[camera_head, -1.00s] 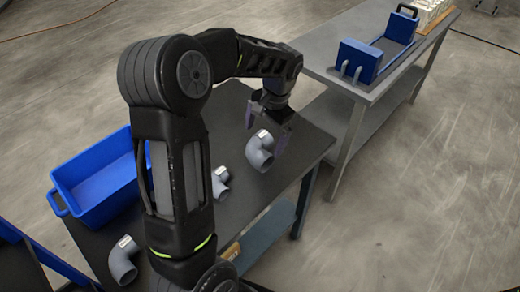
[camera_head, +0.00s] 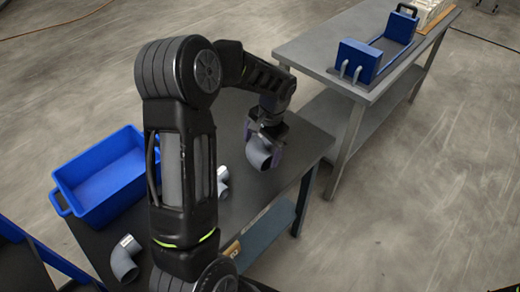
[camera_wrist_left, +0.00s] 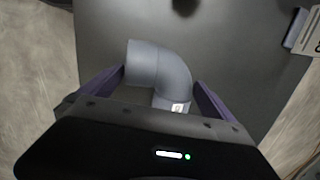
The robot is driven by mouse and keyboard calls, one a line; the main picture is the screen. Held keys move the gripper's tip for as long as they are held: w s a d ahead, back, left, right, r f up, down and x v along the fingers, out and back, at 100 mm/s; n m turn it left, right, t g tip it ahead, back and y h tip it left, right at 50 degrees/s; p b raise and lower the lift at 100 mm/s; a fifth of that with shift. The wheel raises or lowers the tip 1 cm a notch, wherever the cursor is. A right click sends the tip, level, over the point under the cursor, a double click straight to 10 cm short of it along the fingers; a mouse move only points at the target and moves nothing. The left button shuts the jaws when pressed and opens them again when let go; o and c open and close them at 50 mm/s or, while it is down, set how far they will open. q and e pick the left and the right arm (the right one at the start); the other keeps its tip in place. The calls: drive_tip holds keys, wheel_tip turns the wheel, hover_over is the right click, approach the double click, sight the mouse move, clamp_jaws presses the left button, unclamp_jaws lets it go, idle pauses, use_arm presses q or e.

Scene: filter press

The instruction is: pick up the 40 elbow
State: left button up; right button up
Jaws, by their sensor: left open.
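A grey pipe elbow (camera_head: 259,152) with a white label stands at the right side of the dark table. My left gripper (camera_head: 264,146) is open and lowered over it, one finger on each side. In the left wrist view the elbow (camera_wrist_left: 160,72) lies between the spread fingers of the gripper (camera_wrist_left: 160,90), with small gaps showing at the sides. A second grey elbow (camera_head: 123,259) lies at the table's front left. A third grey fitting (camera_head: 222,178) is partly hidden behind my arm. I cannot read the label sizes. My right gripper is out of view.
A blue bin (camera_head: 100,180) stands on the left of the dark table (camera_head: 235,110). A grey bench (camera_head: 320,50) with a blue holder (camera_head: 358,62) stands at the back right, a gap away. The table's right edge is close to the elbow.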

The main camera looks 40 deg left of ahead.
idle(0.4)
use_arm(q)
drive_tip(key=c, duration=1.4)
